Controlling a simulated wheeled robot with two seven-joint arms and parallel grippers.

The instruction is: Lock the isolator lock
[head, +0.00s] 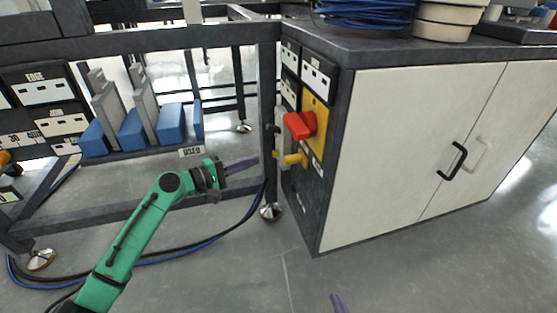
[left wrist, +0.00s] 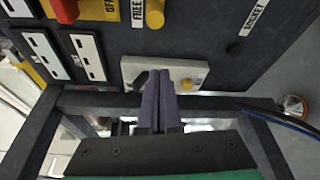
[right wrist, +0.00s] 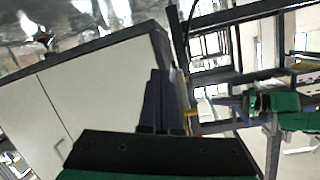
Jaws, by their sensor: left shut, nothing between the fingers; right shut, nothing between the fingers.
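The isolator, a red handle (head: 300,124) on a yellow plate (head: 319,113), sits on the cabinet's dark end panel. Below it a yellow knob (head: 292,159) sticks out, perhaps the isolator lock. In the left wrist view the yellow knob (left wrist: 155,14) is at the top edge beside a FREE label, and the red handle (left wrist: 65,9) is cut off. My left gripper (head: 256,160) is shut and empty, left of the yellow knob and apart from it. My right gripper (head: 338,303) is shut and empty, low in front of the cabinet; only its fingertips show in the head view.
A pale plate with a small yellow button (left wrist: 186,84) lies beyond my left fingertips. A dark frame post (head: 268,100) stands close beside the panel. Blue blocks (head: 172,122) sit on the left rack. Cables (head: 190,247) run along the floor. The floor before the white cabinet (head: 400,150) is clear.

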